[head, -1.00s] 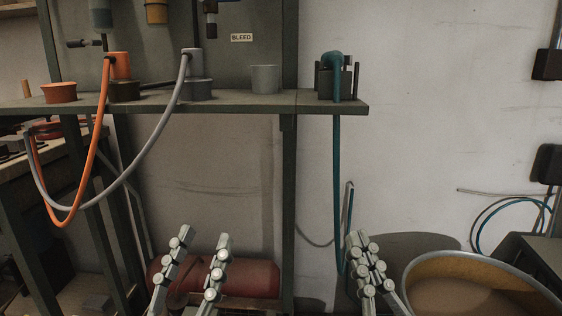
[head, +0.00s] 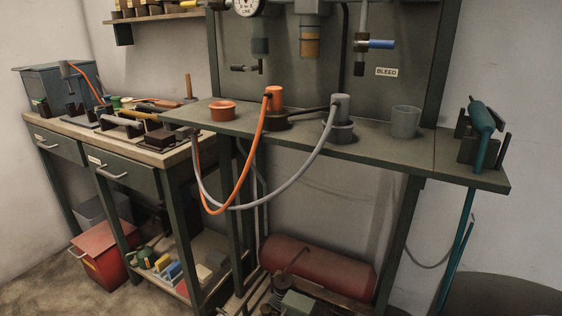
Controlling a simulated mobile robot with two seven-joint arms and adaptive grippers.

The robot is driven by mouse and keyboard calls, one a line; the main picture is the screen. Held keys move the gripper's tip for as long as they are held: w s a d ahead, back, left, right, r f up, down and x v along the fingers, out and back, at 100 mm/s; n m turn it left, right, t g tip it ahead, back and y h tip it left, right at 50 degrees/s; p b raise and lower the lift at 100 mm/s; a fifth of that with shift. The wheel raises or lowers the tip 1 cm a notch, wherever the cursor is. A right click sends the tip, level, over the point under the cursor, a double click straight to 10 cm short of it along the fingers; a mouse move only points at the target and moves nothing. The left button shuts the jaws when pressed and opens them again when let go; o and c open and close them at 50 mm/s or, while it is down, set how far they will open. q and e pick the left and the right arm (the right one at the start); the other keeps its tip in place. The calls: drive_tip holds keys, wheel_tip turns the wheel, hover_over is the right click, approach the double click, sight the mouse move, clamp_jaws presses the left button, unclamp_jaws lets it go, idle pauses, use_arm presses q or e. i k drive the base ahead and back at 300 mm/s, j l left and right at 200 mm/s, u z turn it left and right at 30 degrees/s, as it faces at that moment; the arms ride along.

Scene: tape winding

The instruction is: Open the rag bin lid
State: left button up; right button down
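A red bin (head: 108,272), which looks like the rag bin, stands on the floor at the lower left, beside the left workbench's legs. Its flat red lid (head: 98,238) appears shut on top. A pale handle (head: 76,254) sticks out at its left side. A bench leg is close to its right side. No label on the bin can be read. Neither of my grippers is in the head view now.
A grey bin (head: 90,210) stands behind the red one under the left workbench (head: 60,132). The bench's lower shelf (head: 205,250) holds several small items. Orange and grey hoses hang from the centre bench (head: 370,150). Floor in front of the red bin looks clear.

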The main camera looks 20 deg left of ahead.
sight(96, 241)
drive_tip(key=u, duration=2.2)
drive_tip(key=i+j+z, duration=0.15)
drive_tip(key=i+j, duration=0.35)
drive_tip(key=i, duration=0.2)
drive_tip(key=i+j+z, duration=0.15)
drive_tip(key=i+j, duration=0.4)
drive_tip(key=i, duration=0.15)
